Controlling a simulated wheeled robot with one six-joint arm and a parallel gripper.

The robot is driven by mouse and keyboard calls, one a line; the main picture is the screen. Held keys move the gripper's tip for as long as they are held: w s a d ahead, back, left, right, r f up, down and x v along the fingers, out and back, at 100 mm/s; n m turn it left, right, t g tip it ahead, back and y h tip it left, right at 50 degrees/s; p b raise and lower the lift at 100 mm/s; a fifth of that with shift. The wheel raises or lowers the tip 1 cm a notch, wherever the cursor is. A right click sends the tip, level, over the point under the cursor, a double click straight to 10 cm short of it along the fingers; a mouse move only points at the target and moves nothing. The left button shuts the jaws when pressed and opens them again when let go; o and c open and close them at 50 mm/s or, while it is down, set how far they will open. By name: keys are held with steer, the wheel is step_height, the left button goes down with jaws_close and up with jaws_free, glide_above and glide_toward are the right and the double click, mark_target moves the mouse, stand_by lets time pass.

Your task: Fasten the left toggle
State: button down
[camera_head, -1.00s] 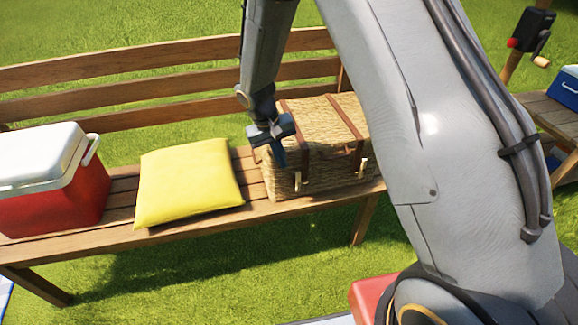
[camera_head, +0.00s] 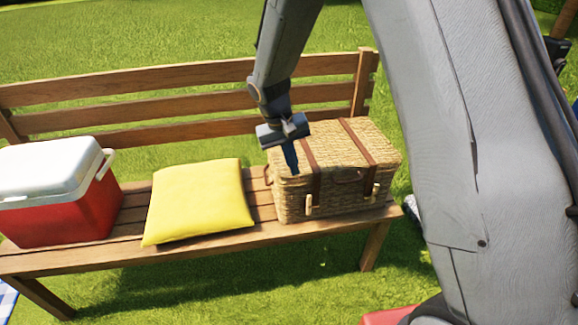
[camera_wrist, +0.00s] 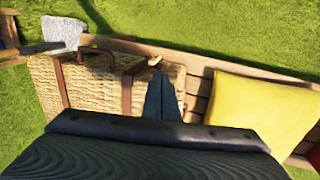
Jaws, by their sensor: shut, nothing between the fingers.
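A wicker basket (camera_head: 340,190) with a closed lid and two brown straps sits at the right end of the bench. The left toggle (camera_head: 309,204), a small pale peg, stands at the foot of the left strap on the basket's front. The right toggle (camera_head: 375,191) is at the foot of the other strap. My gripper (camera_head: 293,171) is shut and empty, pointing down over the basket's front left part, above and apart from the left toggle. In the wrist view my gripper (camera_wrist: 163,82) points toward the left toggle (camera_wrist: 155,61). Whether the toggle is fastened is too small to tell.
A yellow cushion (camera_head: 198,200) lies on the bench (camera_head: 130,265) left of the basket. A red cooler (camera_head: 65,205) with a white lid stands at the far left. The bench's slatted backrest (camera_head: 190,101) rises behind.

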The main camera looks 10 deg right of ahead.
steer(key=s+d+r+m+y, duration=0.1)
steer(key=s+d+r, duration=0.2)
steer(key=s+d, duration=0.2)
steer(key=s+d+r+m, duration=0.1)
steer(key=s+d+r, duration=0.2)
steer(key=s, duration=0.8)
steer(key=s+d+r+y, duration=0.1)
steer(key=s+d+r, duration=0.2)
steer(key=s+d, duration=0.3)
steer(key=shift+s+d+r+m+y, duration=0.3)
steer(key=shift+s+d+r+m, duration=0.1)
steer(key=shift+s, duration=0.7)
steer(key=shift+a, duration=0.15)
